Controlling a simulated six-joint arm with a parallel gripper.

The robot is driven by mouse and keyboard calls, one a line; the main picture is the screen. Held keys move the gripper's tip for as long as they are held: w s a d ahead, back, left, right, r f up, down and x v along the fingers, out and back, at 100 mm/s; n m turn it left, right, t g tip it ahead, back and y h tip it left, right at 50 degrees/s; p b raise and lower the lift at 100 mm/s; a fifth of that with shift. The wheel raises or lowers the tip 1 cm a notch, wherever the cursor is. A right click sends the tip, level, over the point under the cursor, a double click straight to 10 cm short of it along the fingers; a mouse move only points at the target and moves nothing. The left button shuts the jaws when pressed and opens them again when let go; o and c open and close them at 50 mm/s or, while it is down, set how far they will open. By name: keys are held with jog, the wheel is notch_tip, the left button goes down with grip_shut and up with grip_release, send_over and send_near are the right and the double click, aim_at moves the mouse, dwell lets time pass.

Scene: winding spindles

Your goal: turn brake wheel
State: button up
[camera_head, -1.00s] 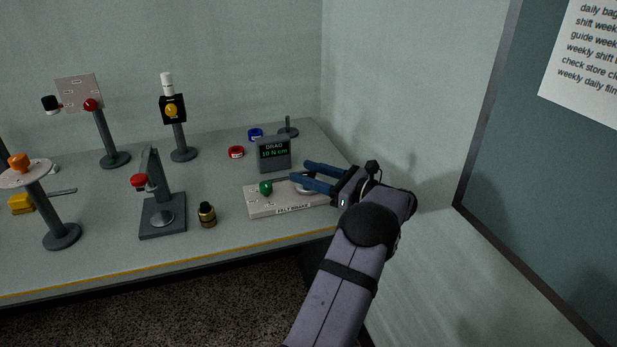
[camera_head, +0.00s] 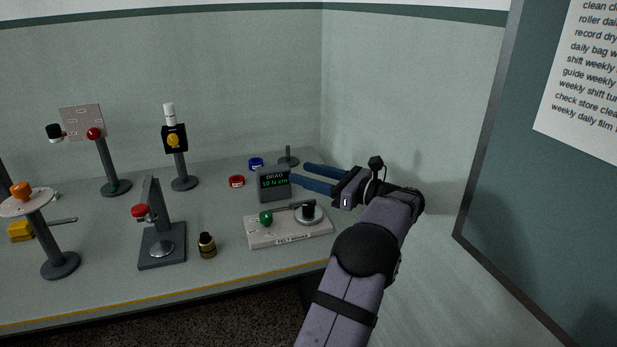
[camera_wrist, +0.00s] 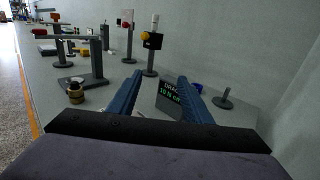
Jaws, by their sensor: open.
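The felt brake (camera_head: 283,237) is a pale flat block with a lettered front edge, near the bench's right front. It bears a green knob (camera_head: 266,217) at left and a silver wheel with a black top (camera_head: 308,213) at right. Behind it stands a dark drag display (camera_head: 273,184) with green digits that seem to read 10 N cm; it also shows in the wrist view (camera_wrist: 170,99). My gripper (camera_head: 298,174) is open and empty, its blue fingers above and behind the wheel, apart from it. In the wrist view its fingers (camera_wrist: 160,77) point toward the display; the wheel is hidden there.
A black-and-brass bottle (camera_head: 207,245) and a grey stand with red knob (camera_head: 163,247) are left of the brake. Red (camera_head: 237,181) and blue (camera_head: 256,163) rings and a short post (camera_head: 288,160) lie behind. A wall closes the right side.

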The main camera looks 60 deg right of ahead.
jog(key=w+a+r+n+g+y+p, duration=0.1)
jog(key=w+a+r+n+y+p, duration=0.25)
jog(key=w+a+r+p, duration=0.5)
jog(key=w+a+r+n+g+y+p, duration=0.1)
jog(key=w+a+r+n+y+p, duration=0.15)
jog(key=w+a+r+y, duration=0.6)
jog(key=w+a+f+n+g+h+p, duration=0.2)
jog(key=w+a+f+g+h+p, duration=0.15)
jog(key=f, duration=0.35)
jog(key=n+g+h, duration=0.6)
jog(key=g+h, duration=0.6)
jog(key=g, duration=0.2)
send_near(308, 205)
jog(key=shift+y, duration=0.35)
jog(key=shift+d+p+x, duration=0.15)
jog(key=shift+p+x, duration=0.4)
jog(key=shift+x, duration=1.45)
jog(key=shift+d+p+x, duration=0.15)
jog(key=shift+p+x, duration=0.4)
jog(key=shift+x, duration=1.5)
jog(key=shift+r, duration=0.15)
